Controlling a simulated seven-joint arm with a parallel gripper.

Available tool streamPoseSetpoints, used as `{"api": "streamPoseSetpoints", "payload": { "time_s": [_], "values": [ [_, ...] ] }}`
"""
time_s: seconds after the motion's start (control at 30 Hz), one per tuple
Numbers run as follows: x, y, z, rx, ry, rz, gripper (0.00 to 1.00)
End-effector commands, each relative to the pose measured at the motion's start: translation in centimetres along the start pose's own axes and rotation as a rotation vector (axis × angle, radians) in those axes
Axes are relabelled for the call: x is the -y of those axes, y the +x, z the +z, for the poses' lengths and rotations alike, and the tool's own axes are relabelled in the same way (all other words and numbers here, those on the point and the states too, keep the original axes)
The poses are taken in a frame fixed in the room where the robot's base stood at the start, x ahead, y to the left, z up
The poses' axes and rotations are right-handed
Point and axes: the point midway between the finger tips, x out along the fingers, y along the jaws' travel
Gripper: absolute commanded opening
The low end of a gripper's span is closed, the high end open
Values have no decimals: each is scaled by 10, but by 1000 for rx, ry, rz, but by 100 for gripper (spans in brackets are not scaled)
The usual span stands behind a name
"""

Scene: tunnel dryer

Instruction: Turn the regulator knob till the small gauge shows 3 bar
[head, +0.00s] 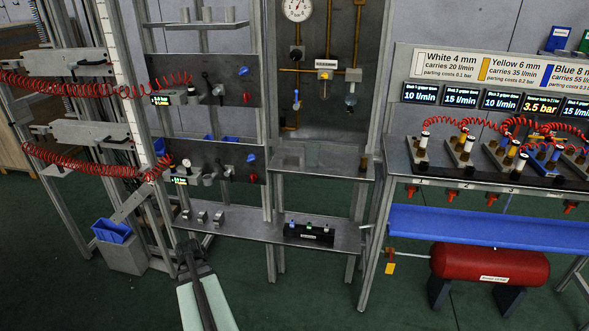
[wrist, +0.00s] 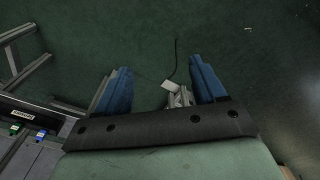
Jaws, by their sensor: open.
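A small round white gauge (head: 186,162) sits on the lower left grey panel (head: 236,160). It is too small to read. A lit display (head: 180,181) is just below it. Grey and black fittings (head: 208,178) stand right of the gauge; I cannot tell which is the regulator knob. A larger dial gauge (head: 297,8) is at the top centre. My gripper (wrist: 158,68) is open and empty, its two blue fingers apart over the green floor. In the head view, my arm reaches up from the bottom, with its end below the shelf, apart from the panel.
A grey shelf (head: 262,228) with metal clips and a black block (head: 309,234) runs below the panel. Red coiled hoses (head: 90,165) hang at left. A red tank (head: 490,264) and blue tray (head: 480,228) are at right. Green floor is open in front.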

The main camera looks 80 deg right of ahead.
Motion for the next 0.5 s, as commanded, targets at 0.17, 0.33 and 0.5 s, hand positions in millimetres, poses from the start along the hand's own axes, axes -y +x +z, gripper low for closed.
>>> {"api": "streamPoseSetpoints", "payload": {
  "time_s": [0.17, 0.33, 0.5],
  "values": [
    [-59, -49, -46, -102, 90, 26, 70],
    [-117, -99, -79, -201, 166, 61, 70],
    [-178, -154, -105, -306, 240, 108, 70]
  ]
}}
